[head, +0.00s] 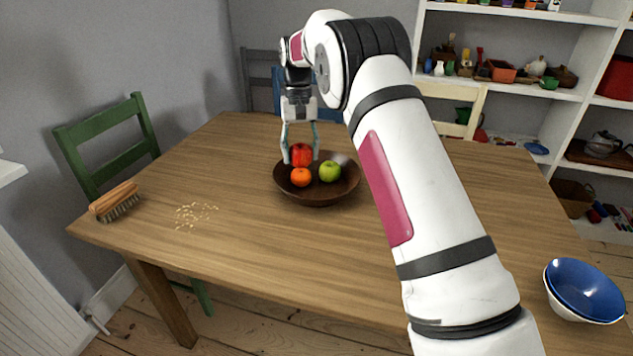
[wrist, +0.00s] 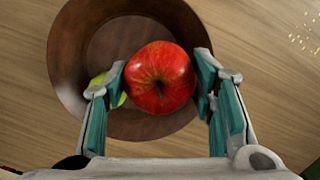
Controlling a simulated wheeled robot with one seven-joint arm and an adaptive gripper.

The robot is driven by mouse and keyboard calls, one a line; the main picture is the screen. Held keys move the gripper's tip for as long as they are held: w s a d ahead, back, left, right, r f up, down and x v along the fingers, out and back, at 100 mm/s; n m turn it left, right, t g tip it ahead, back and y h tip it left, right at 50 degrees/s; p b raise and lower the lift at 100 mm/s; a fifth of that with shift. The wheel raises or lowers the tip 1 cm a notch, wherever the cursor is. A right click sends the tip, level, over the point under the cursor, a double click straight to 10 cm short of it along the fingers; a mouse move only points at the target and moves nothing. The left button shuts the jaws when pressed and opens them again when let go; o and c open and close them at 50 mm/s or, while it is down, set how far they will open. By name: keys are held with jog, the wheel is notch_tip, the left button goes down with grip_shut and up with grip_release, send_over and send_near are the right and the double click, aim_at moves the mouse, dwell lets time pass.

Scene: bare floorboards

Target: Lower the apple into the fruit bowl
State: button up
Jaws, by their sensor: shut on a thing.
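The red apple (head: 301,155) is between the fingers of my gripper (head: 300,150), over the fruit bowl. In the wrist view the apple (wrist: 160,78) sits between both fingertips (wrist: 162,78), and my gripper is shut on it. The fruit bowl (head: 318,198) is dark brown wood and stands on the table; its rim and inside also show in the wrist view (wrist: 75,50). An orange fruit (head: 300,177) and a green apple (head: 330,171) lie in the bowl. Whether the red apple touches the bowl or the fruit is hard to tell.
The wooden table (head: 240,160) is mostly clear around the bowl. A brush (head: 116,201) and scattered crumbs (head: 195,215) lie at its left. Blue and white bowls (head: 585,290) are at the lower right. Chairs, one green (head: 105,140), stand around the table; shelves (head: 540,90) stand behind.

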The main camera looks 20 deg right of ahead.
aim_at(301, 166)
jog(key=shift+f, duration=0.15)
jog(key=shift+f+b, duration=0.7)
jog(key=shift+f, duration=1.55)
jog(key=shift+f, duration=0.55)
